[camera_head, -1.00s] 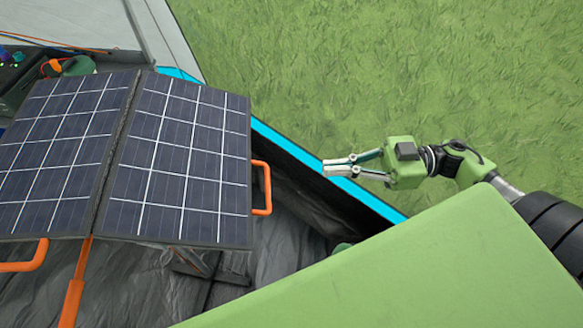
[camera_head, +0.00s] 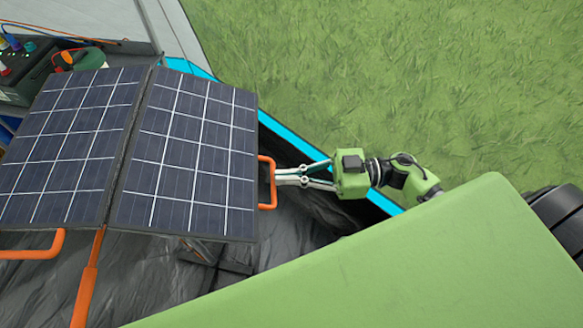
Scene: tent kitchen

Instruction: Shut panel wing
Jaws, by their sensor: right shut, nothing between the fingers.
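The solar panel has two dark wings joined by a seam, lying open nearly flat. The right wing (camera_head: 188,152) has an orange handle (camera_head: 268,182) on its right edge. The left wing (camera_head: 70,150) has another orange handle (camera_head: 38,250) at its lower edge. My right gripper (camera_head: 283,177) is shut and empty, with its fingertips at the right wing's handle. I cannot tell whether they touch it. My left gripper is not in view.
An orange support leg (camera_head: 88,280) stands under the panel. A dark box (camera_head: 28,75) with cables sits at the upper left. The blue-edged tent border (camera_head: 285,132) runs diagonally, with open grass (camera_head: 400,70) beyond.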

